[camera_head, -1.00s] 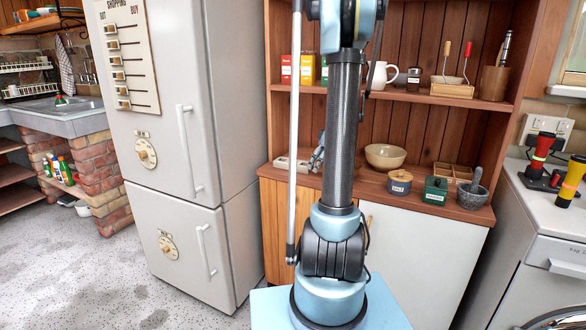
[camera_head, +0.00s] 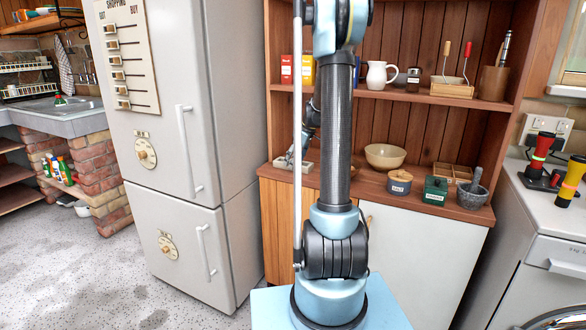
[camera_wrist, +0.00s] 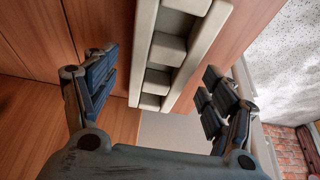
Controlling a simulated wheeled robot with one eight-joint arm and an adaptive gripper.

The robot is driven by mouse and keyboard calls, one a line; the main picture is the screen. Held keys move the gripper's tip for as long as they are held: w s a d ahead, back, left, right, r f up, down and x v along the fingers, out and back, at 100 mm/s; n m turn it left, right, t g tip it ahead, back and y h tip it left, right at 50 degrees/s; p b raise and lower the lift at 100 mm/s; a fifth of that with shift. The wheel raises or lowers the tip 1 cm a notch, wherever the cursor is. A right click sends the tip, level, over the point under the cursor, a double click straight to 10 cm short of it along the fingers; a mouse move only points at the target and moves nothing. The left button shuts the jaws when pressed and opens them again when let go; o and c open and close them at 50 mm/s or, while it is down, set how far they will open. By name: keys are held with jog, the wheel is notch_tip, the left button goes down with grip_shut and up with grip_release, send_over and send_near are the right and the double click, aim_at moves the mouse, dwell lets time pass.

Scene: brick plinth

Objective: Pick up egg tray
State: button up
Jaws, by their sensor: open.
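The egg tray (camera_wrist: 142,50) is a long, pale beige tray with a raised rim and a row of square pockets. It lies on the wooden counter and runs out of the top of the wrist view. My gripper (camera_wrist: 160,75) is open, with one dark finger on either side of the tray's near end and clear gaps to both. Nothing is held. In the head view the tray (camera_head: 282,163) is a small pale strip at the counter's left end, partly hidden by my arm. I cannot tell the height of my fingers above it.
A beige bowl (camera_head: 385,156), a lidded salt pot (camera_head: 399,182), a green box (camera_head: 436,190) and a mortar (camera_head: 472,194) stand farther right on the counter. A tall fridge (camera_head: 168,130) stands close on the left. A shelf (camera_head: 400,96) with a white jug hangs above.

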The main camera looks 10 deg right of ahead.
jog(key=shift+f, duration=0.25)
jog(key=c, duration=1.2)
jog(key=shift+r, duration=0.1)
jog(key=shift+r, duration=0.2)
jog(key=s+a, duration=0.4)
jog(key=s, duration=0.3)
jog(key=s+a+r, duration=0.1)
jog(key=s+a, duration=0.4)
jog(key=s, duration=0.3)
jog(key=shift+s+a, duration=0.15)
